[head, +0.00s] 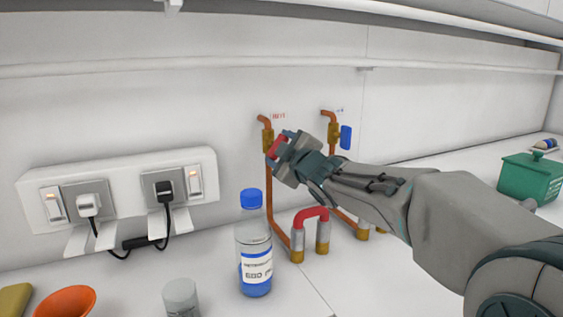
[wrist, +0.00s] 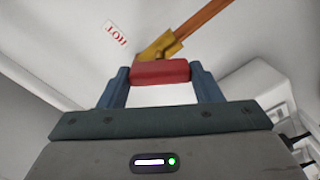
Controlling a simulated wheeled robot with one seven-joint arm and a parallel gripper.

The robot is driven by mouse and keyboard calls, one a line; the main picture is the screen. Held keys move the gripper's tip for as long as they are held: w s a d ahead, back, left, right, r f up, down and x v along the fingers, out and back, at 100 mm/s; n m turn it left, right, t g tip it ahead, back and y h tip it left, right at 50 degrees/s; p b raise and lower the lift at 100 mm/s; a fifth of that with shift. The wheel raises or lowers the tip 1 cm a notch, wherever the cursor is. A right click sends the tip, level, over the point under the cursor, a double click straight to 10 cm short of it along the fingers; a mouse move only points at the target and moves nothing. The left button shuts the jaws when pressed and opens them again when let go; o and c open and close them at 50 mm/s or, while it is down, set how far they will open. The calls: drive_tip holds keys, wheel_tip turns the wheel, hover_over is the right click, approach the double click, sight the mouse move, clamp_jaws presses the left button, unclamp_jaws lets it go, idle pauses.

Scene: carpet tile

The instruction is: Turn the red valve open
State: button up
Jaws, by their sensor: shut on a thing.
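The red valve handle (wrist: 160,72) is between the two blue fingers of my gripper (wrist: 159,88) in the wrist view. The fingers are shut on it from both sides. The handle sits on a brass valve body (wrist: 160,46) on a copper pipe, beside a red "HOT" label (wrist: 116,34). In the head view the red handle (head: 276,148) shows at the tips of my gripper (head: 283,143), next to the brass valve body (head: 267,136). My gripper and wrist hide part of the pipes behind.
A blue valve handle (head: 346,137) is just right of my gripper. Below stand a blue-capped bottle (head: 255,262) and a red-topped pipe loop (head: 311,213). A power strip (head: 118,188) with plugs is at left, a green box (head: 532,178) at right.

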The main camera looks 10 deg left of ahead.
drive_tip(key=shift+f+n+b, duration=0.1)
drive_tip(key=shift+n+b, duration=1.8)
drive_tip(key=shift+n, duration=1.7)
drive_tip(key=o, duration=1)
drive_tip(key=p+v, duration=0.1)
drive_tip(key=v, duration=1.2)
drive_tip(key=shift+s+d, duration=0.2)
drive_tip(key=shift+s, duration=0.15)
